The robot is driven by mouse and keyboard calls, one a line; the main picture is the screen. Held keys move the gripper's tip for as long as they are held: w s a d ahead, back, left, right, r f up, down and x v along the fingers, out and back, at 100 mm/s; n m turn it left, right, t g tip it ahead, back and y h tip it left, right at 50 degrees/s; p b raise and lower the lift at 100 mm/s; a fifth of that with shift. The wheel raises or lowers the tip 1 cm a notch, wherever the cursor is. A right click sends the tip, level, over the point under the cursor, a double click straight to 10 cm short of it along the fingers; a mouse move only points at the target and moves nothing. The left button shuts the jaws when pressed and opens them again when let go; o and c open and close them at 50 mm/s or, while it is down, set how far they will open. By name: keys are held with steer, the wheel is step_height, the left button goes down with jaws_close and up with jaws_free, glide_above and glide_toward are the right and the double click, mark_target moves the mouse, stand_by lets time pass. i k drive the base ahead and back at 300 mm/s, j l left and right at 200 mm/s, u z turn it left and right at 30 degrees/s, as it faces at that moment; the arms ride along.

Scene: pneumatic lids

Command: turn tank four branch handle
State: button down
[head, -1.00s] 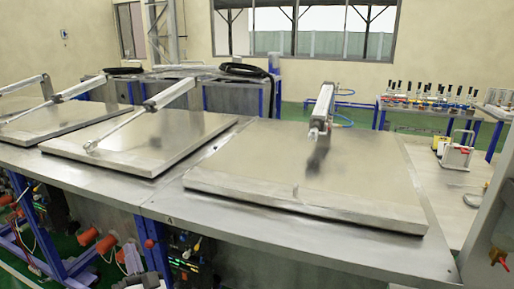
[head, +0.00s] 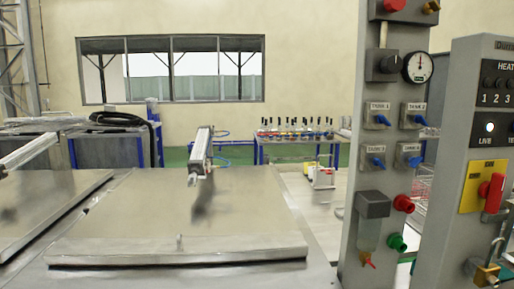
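The tank four branch handle (head: 415,160) is a small blue lever on the grey valve panel (head: 362,230) at the right of the head view. It is the lower right of a two-by-two group, and its label is too small to read surely. The tank three handle (head: 377,161) is to its left, the tank two handle (head: 418,119) above it, and the tank one handle (head: 382,119) above left. The levers look slanted; their exact settings cannot be told. My gripper is not in view.
Red (head: 403,203) and green (head: 397,242) fittings stick out below. A second cabinet (head: 462,110) with a red switch stands close right. A closed tank lid (head: 130,225) fills the left foreground.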

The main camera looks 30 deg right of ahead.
mark_target(413, 162)
steer(key=z, duration=1.55)
